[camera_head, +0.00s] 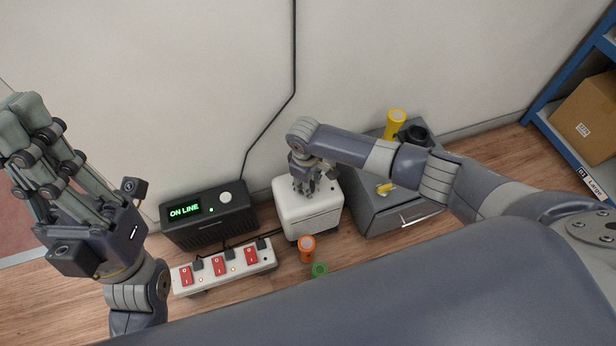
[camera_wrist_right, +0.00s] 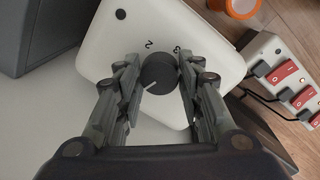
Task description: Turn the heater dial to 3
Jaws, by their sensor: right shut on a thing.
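The heater (camera_head: 308,215) is a white box on the floor in the head view. In the right wrist view its top (camera_wrist_right: 107,40) carries a round dark dial (camera_wrist_right: 158,72) with a white pointer mark toward the lower left of the picture. A digit 2 shows beyond the dial; another digit beside it is partly hidden by a finger. My right gripper (camera_wrist_right: 158,78) is shut on the dial, one finger on each side; it also shows over the heater in the head view (camera_head: 305,186).
A black unit (camera_head: 207,216) reading ON LINE stands left of the heater. A power strip (camera_head: 222,268) with red switches lies in front of it. A grey cabinet (camera_head: 380,210) stands right.

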